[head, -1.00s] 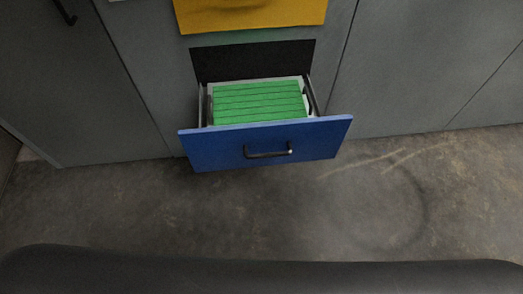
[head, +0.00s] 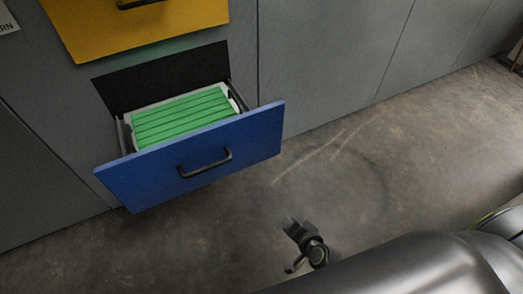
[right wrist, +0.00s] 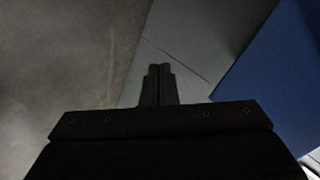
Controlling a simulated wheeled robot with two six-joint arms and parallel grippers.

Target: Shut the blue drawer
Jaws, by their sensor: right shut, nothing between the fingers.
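The blue drawer (head: 195,168) stands pulled out of the grey cabinet, with a black bar handle (head: 204,163) on its front. Green slatted contents (head: 184,115) lie inside it. My right gripper (head: 292,225) is low over the floor, in front of the drawer and to its right in the head view, apart from it. In the right wrist view its closed fingers (right wrist: 159,70) are empty, and part of the blue drawer front (right wrist: 284,70) shows at the right. My left gripper is not in view.
A yellow drawer (head: 140,22) with a black handle sits above the blue one and sticks out. Flat grey cabinet fronts (head: 325,50) continue to the right. The concrete floor (head: 420,135) in front is clear.

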